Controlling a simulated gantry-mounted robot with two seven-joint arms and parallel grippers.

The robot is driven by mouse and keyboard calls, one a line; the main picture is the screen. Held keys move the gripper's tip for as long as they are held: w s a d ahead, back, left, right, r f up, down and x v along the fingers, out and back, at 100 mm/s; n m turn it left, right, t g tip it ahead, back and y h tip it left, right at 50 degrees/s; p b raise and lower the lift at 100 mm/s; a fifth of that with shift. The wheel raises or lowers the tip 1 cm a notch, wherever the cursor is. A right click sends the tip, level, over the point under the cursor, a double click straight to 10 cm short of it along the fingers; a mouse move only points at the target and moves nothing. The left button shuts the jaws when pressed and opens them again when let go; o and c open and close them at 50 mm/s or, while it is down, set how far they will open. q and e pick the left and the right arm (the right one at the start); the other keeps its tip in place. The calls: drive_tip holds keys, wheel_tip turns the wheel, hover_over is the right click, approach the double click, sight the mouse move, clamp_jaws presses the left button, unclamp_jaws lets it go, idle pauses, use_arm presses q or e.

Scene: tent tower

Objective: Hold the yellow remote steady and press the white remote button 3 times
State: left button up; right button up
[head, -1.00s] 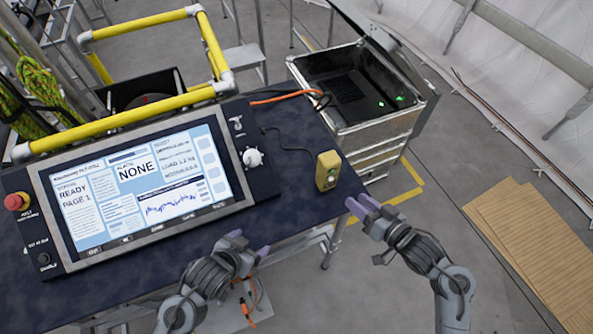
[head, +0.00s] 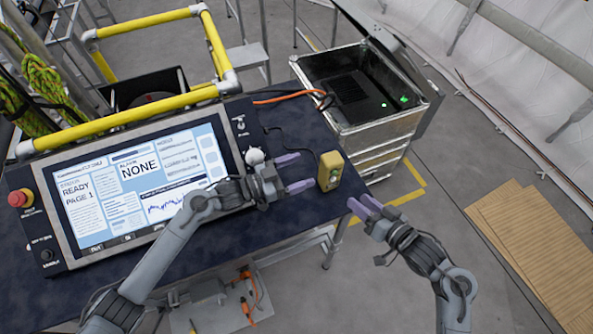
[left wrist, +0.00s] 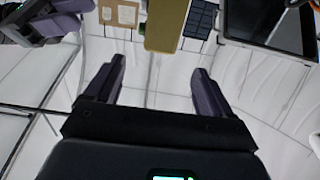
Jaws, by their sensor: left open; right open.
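The yellow remote (head: 330,170) stands upright on the dark blue table near its right edge, with a cable running from it. A light round button shows on its front face; its exact colour is hard to tell. My left gripper (head: 298,173) is open just left of the remote, its purple fingers pointing at it, apart from it. In the left wrist view a yellow block, likely the remote (left wrist: 166,25), shows beyond and between the open fingers (left wrist: 158,85). My right gripper (head: 363,207) is open and empty, off the table's right edge, below and right of the remote.
A control panel with a screen (head: 140,185) and red stop button (head: 18,198) fills the table's left. A yellow rail (head: 120,118) stands behind. An open metal case (head: 370,95) stands beyond the table's right end. Wooden boards (head: 530,250) lie on the floor.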

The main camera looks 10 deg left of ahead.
sight(323, 162)
use_arm(q)
drive_tip(key=x, duration=1)
drive_tip(key=shift+w+d, duration=0.2)
drive_tip(key=shift+w, duration=0.05)
drive_tip(key=shift+c, duration=0.2)
drive_tip(key=c, duration=1.2)
drive_tip(key=shift+c, duration=0.3)
use_arm(e)
clamp_jaws()
idle(0.3)
